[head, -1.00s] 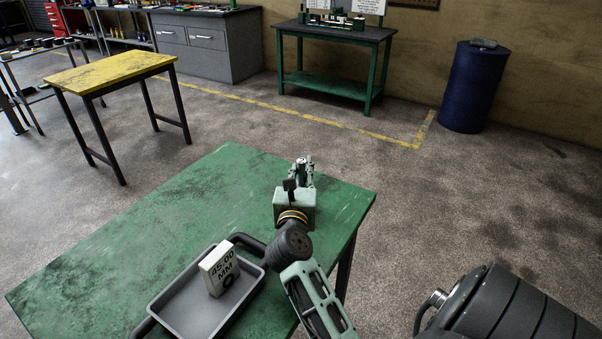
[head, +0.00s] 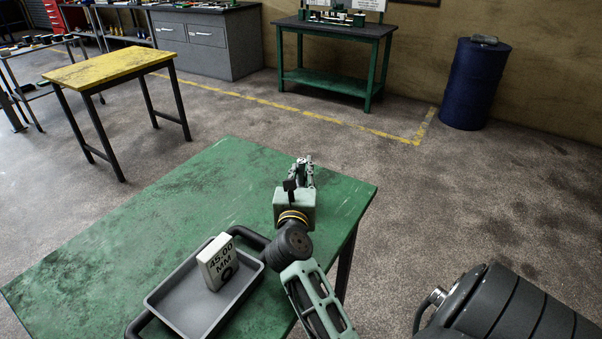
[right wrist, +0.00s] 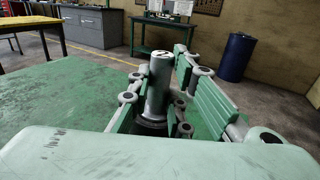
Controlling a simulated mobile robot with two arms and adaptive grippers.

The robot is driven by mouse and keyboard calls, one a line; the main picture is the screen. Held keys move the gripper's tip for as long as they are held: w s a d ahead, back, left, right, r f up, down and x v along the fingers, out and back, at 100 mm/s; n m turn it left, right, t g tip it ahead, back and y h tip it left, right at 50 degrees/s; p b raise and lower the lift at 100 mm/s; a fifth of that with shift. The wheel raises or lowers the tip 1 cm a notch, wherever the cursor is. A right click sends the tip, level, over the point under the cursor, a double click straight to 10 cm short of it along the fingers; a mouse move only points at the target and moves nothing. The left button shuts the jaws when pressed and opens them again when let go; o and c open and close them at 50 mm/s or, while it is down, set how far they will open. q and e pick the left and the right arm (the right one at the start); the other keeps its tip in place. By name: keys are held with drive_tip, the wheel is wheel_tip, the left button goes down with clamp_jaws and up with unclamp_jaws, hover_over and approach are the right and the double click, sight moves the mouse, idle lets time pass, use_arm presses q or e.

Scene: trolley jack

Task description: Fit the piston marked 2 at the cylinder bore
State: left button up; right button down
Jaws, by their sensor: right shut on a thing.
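My right gripper (head: 303,172) is above the far right part of the green table. It also shows in the right wrist view (right wrist: 160,100). It is shut on an upright, silvery cylindrical part, the piston (right wrist: 158,85), which stands between the green finger pads. In the head view the gripper and wrist mostly hide the piston. My left gripper is not in view. I cannot make out the cylinder bore in either view.
A grey tray (head: 180,311) with a white block (head: 217,263) reading "45.00 MM" is on the green table (head: 130,235). A yellow table (head: 110,68), a green workbench with equipment (head: 335,85) and a blue barrel (head: 474,85) stand farther off. Open floor lies between.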

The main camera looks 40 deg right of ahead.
drive_tip(key=shift+f+b, duration=0.4)
drive_tip(key=shift+f, duration=0.1)
drive_tip(key=c, duration=1.5)
unclamp_jaws()
drive_tip(key=shift+a+f, duration=0.1)
drive_tip(key=shift+c, duration=0.2)
drive_tip(key=shift+s+f, duration=0.1)
drive_tip(key=shift+f, duration=0.05)
wheel_tip(320, 180, up, 11)
drive_tip(key=shift+f, duration=0.2)
drive_tip(key=shift+r, duration=0.1)
